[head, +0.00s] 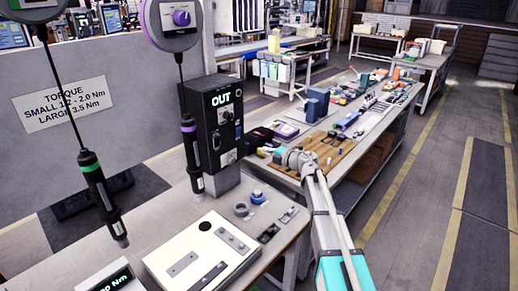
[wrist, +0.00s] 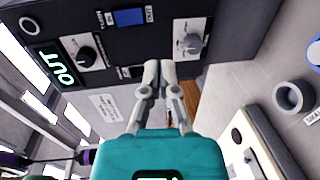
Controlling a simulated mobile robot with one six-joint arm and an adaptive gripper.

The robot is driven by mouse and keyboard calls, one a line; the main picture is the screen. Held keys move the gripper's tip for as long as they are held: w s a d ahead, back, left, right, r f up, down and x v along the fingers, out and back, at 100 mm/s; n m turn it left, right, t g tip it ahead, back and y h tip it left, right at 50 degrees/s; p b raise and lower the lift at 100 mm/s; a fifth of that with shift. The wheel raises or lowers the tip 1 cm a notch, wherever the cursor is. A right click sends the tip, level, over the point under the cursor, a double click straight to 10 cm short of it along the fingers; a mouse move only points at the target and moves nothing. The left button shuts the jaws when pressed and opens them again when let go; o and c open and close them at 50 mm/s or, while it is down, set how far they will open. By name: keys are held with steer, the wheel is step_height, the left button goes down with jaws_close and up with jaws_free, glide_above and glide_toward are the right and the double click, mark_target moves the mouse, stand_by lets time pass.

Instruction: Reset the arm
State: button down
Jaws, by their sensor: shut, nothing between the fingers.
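My gripper (wrist: 155,72) is shut and empty in the wrist view, its two grey fingertips together above its teal body. It faces the dark control box (wrist: 115,25), which shows a lit green "OUT", knobs and a blue switch. The fingertips overlap the box's lower edge in that view; I cannot tell whether they touch. In the head view my arm (head: 322,215) reaches in from the lower right and bends at a grey joint right of the control box (head: 211,125). The fingers are too small to make out there.
Two screwdrivers hang from balancers, one green-banded (head: 98,185) and one purple-banded (head: 190,150). A white panel (head: 200,262), a blue roll (head: 257,197) and a grey ring (head: 241,209) are on the near bench. A cluttered bench stands behind my arm. The floor at right is clear.

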steer(key=shift+s+d+f, duration=0.1)
steer(key=shift+s+d, duration=0.2)
steer(key=shift+d, duration=0.1)
